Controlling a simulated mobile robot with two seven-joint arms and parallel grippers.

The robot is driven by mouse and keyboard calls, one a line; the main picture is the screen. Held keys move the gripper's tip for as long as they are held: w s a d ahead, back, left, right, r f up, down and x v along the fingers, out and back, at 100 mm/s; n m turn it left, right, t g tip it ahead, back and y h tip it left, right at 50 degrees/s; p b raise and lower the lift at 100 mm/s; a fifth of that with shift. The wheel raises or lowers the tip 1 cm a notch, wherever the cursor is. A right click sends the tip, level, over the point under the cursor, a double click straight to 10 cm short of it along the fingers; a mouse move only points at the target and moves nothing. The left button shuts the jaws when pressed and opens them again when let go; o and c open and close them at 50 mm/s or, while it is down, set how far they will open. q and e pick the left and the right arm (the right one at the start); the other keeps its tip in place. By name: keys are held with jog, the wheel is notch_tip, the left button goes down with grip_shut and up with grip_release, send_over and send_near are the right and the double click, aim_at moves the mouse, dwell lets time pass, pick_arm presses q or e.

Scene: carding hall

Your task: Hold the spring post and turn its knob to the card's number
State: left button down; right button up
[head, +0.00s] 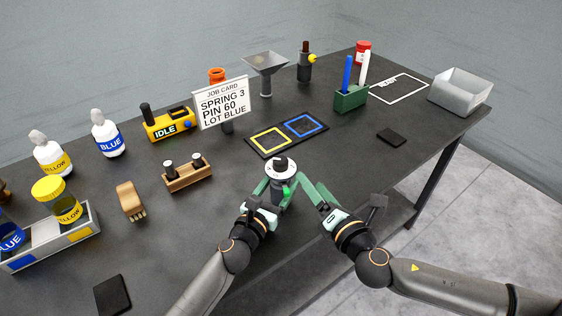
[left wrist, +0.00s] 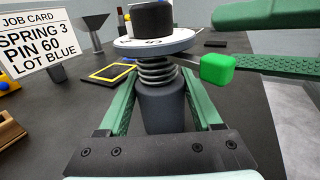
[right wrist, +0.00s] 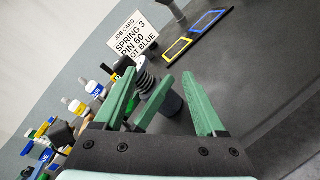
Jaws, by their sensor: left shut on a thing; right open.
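The spring post (head: 278,190) stands near the table's front edge, upright, with a grey base, a coil spring (left wrist: 157,70), a white dial (left wrist: 152,44) and a black knob (left wrist: 152,18) on top. My left gripper (head: 275,195) is shut on its grey base below the spring. A bright green tab (left wrist: 217,68) sticks out beside the dial. My right gripper (head: 312,188) is open and empty, just right of the post; its fingers (right wrist: 160,78) point towards it. The job card (head: 222,103) reads SPRING 3, PIN 60, LOT BLUE. The dial's set number is not readable.
A mat with yellow and blue squares (head: 287,149) lies behind the post. A wooden block with pegs (head: 187,180) and a brush (head: 130,201) lie left. A green pen holder (head: 350,99), black pad (head: 391,137) and metal bin (head: 459,92) are right.

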aim_at(287, 165)
jog(key=f+m+g+y, duration=0.1)
jog(key=m, duration=0.1)
jog(key=f+m+g+y, duration=0.1)
jog(key=f+m+g, duration=0.1)
jog(key=shift+w+d+f+m, duration=0.1)
jog(key=shift+w+d+m, duration=0.1)
jog(key=shift+d+m, duration=0.2)
jog(key=shift+s+f+m+g+y, duration=0.15)
jog(key=shift+m+g+y, duration=0.15)
jog(key=shift+m+g, duration=0.15)
jog(key=shift+s+f+m+g+y, duration=0.1)
jog(key=shift+m+g+y, duration=0.25)
jog(key=shift+m, duration=0.2)
jog(key=shift+s+a+m+g+y, duration=0.15)
jog(key=shift+m+g+y, duration=0.35)
jog(key=shift+m, duration=0.5)
jog(key=shift+s+r+m+g+y, duration=0.25)
jog(key=shift+m+g+y, duration=0.25)
jog(key=shift+m, duration=0.6)
notch_tip(287, 165, up, 6)
jog(key=d+m+y, duration=0.3)
jog(key=m+y, duration=0.1)
jog(key=m, duration=0.4)
jog(key=x, duration=1.2)
jog(key=shift+a, duration=0.2)
grip_shut()
